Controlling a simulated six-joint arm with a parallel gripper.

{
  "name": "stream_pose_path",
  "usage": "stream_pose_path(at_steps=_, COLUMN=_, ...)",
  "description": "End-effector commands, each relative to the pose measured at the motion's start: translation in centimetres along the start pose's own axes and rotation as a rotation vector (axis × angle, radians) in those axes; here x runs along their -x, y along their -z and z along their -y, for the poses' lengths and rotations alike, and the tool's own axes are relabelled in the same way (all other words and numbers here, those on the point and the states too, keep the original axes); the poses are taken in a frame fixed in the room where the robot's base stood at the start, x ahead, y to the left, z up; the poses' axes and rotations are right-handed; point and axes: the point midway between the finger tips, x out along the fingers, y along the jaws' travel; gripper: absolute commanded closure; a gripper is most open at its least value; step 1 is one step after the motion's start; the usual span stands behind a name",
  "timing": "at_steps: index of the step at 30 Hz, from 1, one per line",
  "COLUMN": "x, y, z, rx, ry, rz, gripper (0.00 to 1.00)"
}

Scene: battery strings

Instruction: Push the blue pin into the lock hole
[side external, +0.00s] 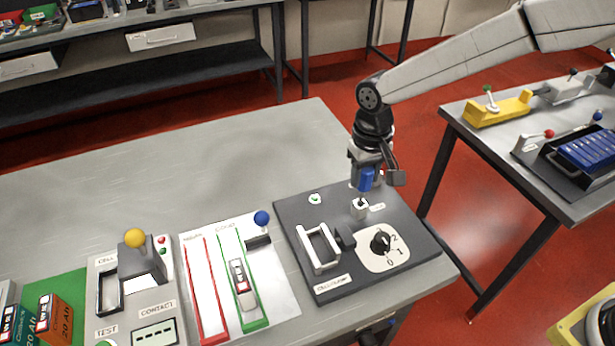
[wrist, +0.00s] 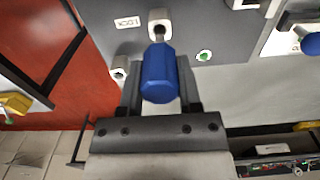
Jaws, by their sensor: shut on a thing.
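The blue pin (side external: 366,179) is held upright in my gripper (side external: 364,172), above the dark panel (side external: 335,208). In the wrist view the pin's blue head (wrist: 158,75) sits between my gripper's two fingers (wrist: 159,88). Its thin metal shank points at the white lock block (wrist: 159,17), beside the LOCK label (wrist: 128,22). The lock block (side external: 360,208) is directly below the pin in the side view. The shank's tip appears at the block's hole; I cannot tell how far inside it is. The blue head stands clear above the block.
A second white holed block (wrist: 120,68) stands near the gripper. A blue-knobbed lever (side external: 261,219) stands left of the panel. The table's back is clear.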

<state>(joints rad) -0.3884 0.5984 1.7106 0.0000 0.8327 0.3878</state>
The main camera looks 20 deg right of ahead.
Motion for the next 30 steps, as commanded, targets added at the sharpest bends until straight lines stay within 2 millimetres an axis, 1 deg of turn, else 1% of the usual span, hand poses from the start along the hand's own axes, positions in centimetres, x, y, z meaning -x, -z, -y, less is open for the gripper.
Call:
stream_pose_path(at_steps=8, x=-0.1, y=0.0, z=0.0, rx=0.0, ry=0.0, rz=0.0, gripper=1.0)
stream_pose_path(at_steps=30, x=-1.4, y=0.0, z=0.0, rx=0.0, ry=0.0, rz=0.001, gripper=1.0)
